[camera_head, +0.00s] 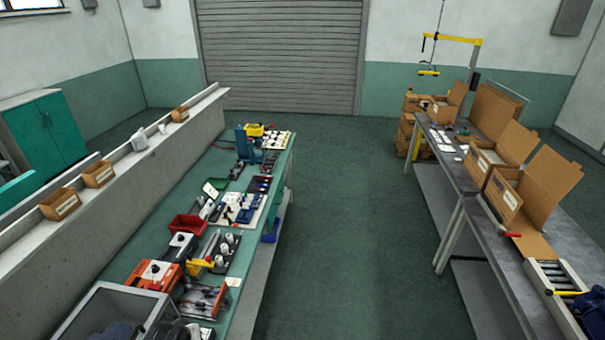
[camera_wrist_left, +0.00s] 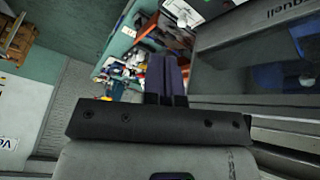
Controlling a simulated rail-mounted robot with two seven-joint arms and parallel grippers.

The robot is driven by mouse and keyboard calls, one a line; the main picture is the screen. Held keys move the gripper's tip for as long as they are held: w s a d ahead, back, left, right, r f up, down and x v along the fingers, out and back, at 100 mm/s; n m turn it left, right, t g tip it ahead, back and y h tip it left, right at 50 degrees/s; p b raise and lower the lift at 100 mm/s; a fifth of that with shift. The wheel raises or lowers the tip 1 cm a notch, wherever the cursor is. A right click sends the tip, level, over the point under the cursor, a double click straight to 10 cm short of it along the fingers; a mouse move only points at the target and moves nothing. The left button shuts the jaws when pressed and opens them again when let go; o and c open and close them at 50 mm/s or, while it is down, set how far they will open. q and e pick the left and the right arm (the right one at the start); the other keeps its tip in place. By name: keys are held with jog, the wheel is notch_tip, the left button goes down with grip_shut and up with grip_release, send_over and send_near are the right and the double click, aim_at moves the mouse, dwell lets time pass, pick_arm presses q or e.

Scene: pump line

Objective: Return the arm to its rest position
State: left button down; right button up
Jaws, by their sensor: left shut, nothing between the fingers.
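My left gripper (camera_wrist_left: 167,75) shows in the left wrist view, with its two dark fingers close together and nothing held between them. Its dark palm block crosses the lower part of that view. No gripper or arm shows in the head view. The workbench (camera_head: 262,275) runs away from me at the left of the head view. The left wrist view shows its crowded top at a tilt beyond the fingers. My right gripper is in neither view.
A grey, clear-fronted box (camera_head: 85,310) stands at the bench's near end; a grey box (camera_wrist_left: 240,50) fills the right of the wrist view. An orange toolbox (camera_head: 153,276) and red bin (camera_head: 187,227) stand farther along. Cartons (camera_head: 505,195) line the right bench. The aisle floor (camera_head: 350,220) is clear.

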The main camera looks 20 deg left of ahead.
pick_arm(q)
jog(key=s+d+r+m+h+p, duration=0.1)
jog(key=s+d+r+m+p, duration=0.2)
jog(key=s+d+r+m, duration=0.5)
jog(key=s+d+r+m+h+p, duration=0.15)
jog(key=s+d+r, duration=0.45)
jog(key=d+r, duration=0.6)
jog(key=s+d+f+g+p, duration=0.1)
jog(key=s+d+f+p, duration=0.2)
jog(key=s, duration=0.6)
notch_tip(320, 180, down, 2)
jog(key=shift+d+g, duration=0.3)
jog(key=shift+d, duration=0.35)
jog(key=shift+m, duration=0.25)
